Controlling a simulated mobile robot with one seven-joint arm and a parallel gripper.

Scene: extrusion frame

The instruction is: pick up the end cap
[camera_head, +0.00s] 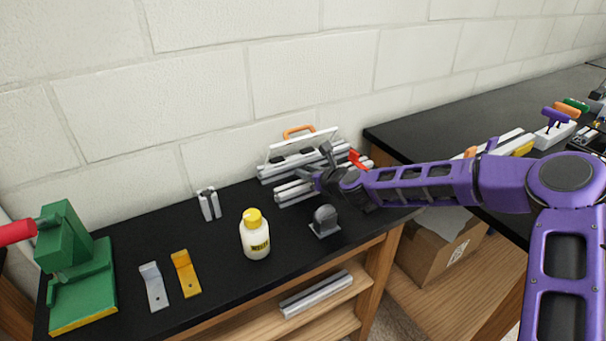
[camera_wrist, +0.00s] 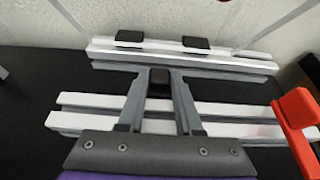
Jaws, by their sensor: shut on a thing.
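The end cap (camera_wrist: 159,82) is a small black block between my fingertips in the wrist view. My gripper (camera_wrist: 160,76) is shut on it, with a finger on each side. It is above the pale extrusion bars (camera_wrist: 225,108) and in front of the rear bar. In the head view my gripper (camera_head: 325,162) is over the back of the black bench, and the end cap cannot be made out there. Two more black caps, a left one (camera_wrist: 130,37) and a right one (camera_wrist: 196,43), sit on the rear extrusion bar (camera_wrist: 100,50).
A red part (camera_wrist: 296,112) stands close on the right. A frame with an orange handle (camera_head: 299,131) is against the wall. A bottle (camera_head: 255,240), a dark domed part (camera_head: 325,220), two brackets and a green press (camera_head: 75,265) stand on the bench. The front middle is partly clear.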

